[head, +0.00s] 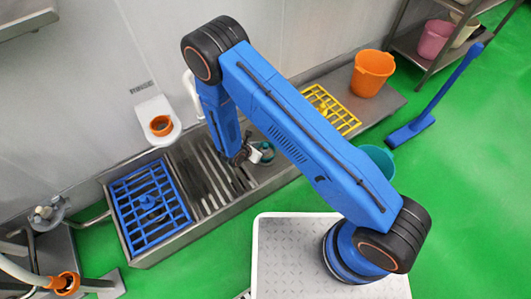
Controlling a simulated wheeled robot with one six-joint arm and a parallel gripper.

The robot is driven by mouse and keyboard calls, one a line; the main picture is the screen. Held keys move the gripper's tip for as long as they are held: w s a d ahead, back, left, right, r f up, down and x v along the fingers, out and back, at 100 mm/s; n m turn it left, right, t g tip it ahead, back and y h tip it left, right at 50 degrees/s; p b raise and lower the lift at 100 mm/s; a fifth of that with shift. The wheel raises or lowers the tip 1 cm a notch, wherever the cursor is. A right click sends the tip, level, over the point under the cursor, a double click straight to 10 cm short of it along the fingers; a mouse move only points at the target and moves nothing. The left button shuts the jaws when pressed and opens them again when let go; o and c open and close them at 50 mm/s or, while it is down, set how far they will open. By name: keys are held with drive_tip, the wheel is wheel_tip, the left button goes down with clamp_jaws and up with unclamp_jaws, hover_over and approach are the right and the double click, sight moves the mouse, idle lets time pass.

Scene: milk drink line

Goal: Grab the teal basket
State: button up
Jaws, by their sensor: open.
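My gripper (246,156) hangs low over the steel trough, at the end of the blue arm. It is small in the head view and partly hidden by my wrist; its jaws are open. A small teal round thing (267,154) with a white part beside it is just right of my gripper, close to it. I cannot tell whether they touch. A larger teal container (379,158) is on the green floor right of the trough, well away from my gripper. My arm partly covers it. I cannot tell which of the two teal things is the basket.
A blue grate (150,203) and a yellow grate (331,109) lie on the steel trough (240,185). An orange bucket (371,74) stands at its right end. A blue squeegee (432,108) leans near a shelf with a pink bucket (434,39). Green floor lies open at right.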

sight(264, 147)
drive_tip(key=shift+x, duration=2.75)
drive_tip(key=shift+a, duration=0.15)
clamp_jaws()
